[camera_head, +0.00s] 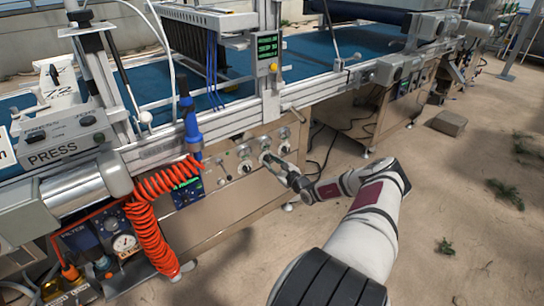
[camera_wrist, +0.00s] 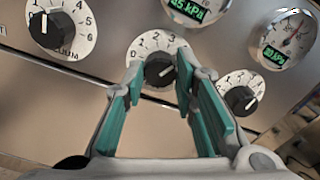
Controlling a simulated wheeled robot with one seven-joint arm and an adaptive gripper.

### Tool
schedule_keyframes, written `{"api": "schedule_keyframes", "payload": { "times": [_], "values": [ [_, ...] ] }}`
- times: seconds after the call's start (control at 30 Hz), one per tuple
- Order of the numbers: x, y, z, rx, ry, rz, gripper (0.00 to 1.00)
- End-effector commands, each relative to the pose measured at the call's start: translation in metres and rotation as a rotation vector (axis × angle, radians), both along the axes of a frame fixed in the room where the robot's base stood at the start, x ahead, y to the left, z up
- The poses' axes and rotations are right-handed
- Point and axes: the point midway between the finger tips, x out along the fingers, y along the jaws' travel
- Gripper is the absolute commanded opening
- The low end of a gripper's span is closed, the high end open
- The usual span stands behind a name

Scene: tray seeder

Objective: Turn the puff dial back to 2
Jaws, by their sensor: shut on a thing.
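The wrist view shows a dial (camera_wrist: 148,47) in the middle, with a black knob on a white numbered face; 1, 2 and 3 can be read along its top. Its name label is hidden, so I cannot read that it is the puff dial. My gripper (camera_wrist: 160,66) has its green-padded fingers on either side of this knob and is shut on it. The fingers cover the lower sides of the face. I cannot tell surely which number the knob's mark points at. In the head view my gripper (camera_head: 269,160) reaches the machine's front panel from the right.
A larger dial (camera_wrist: 62,26), its label ending in "UM", is at left. Another dial (camera_wrist: 242,96) is close at right. Two gauges with green readouts (camera_wrist: 198,12) (camera_wrist: 288,38) sit above. An orange coiled hose (camera_head: 150,215) hangs left of the panel.

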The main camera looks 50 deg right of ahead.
Motion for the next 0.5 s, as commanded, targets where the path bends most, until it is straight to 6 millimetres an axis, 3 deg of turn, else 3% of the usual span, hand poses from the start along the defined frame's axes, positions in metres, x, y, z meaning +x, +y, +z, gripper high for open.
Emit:
{"api": "schedule_keyframes", "payload": {
  "times": [0.5],
  "values": [
    [0.0,0.001,0.0014,-0.475,0.115,0.001,0.0]
  ]
}}
